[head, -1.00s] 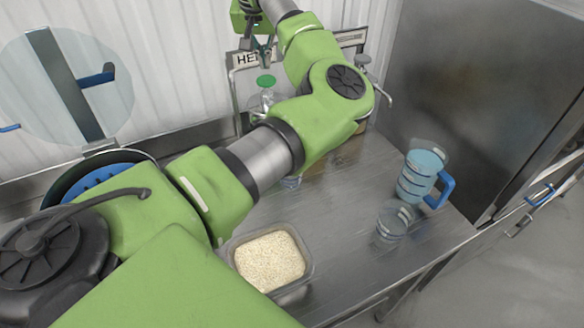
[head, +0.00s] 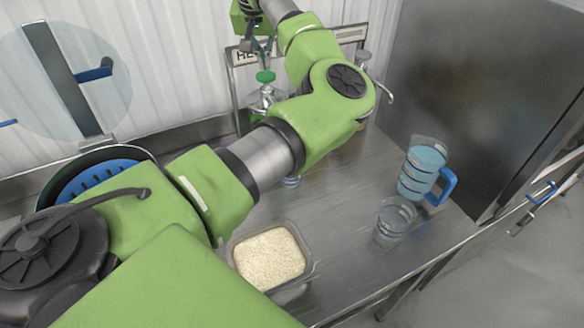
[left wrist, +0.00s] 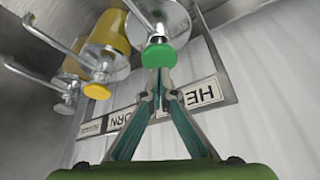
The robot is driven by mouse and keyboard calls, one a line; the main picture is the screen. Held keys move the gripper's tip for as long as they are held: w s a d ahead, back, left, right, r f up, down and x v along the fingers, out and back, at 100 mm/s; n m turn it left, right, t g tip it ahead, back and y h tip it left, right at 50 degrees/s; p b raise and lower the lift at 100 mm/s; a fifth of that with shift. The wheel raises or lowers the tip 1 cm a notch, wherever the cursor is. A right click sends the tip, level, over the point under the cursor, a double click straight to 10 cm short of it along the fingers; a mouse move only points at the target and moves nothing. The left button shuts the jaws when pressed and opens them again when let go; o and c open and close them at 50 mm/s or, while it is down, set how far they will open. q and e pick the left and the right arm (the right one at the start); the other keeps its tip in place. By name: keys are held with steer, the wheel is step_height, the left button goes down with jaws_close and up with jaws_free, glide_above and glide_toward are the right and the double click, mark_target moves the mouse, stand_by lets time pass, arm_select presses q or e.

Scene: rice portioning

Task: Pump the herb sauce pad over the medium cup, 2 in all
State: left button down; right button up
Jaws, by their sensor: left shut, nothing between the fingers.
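The green herb sauce pad (head: 265,76) tops a clear pump bottle behind my left arm in the head view. My left gripper (head: 263,62) is shut and empty, just above the pad. In the left wrist view its fingertips (left wrist: 158,78) meet close to the green pad (left wrist: 159,55); I cannot tell whether they touch it. A clear cup (head: 396,218) stands on the right of the table. Another clear vessel (head: 291,182) is mostly hidden under my left arm. I cannot tell which is the medium cup. My right gripper is out of view.
A jug with a blue handle (head: 422,172) stands behind the clear cup. A rice-filled tub (head: 308,268) is at the front. A dark round vessel (head: 130,152) is at left. The table's middle right is clear.

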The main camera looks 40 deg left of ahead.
mark_target(266, 76)
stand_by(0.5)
arm_select(q)
steer(key=shift+f, duration=0.15)
steer(key=shift+f+b, duration=0.75)
steer(key=shift+d+f+b, duration=0.1)
steer(key=shift+f+b, duration=0.85)
steer(key=shift+f, duration=0.3)
steer(key=shift+r, duration=0.15)
steer(key=shift+r+p, duration=1.15)
steer(key=shift+r, duration=0.75)
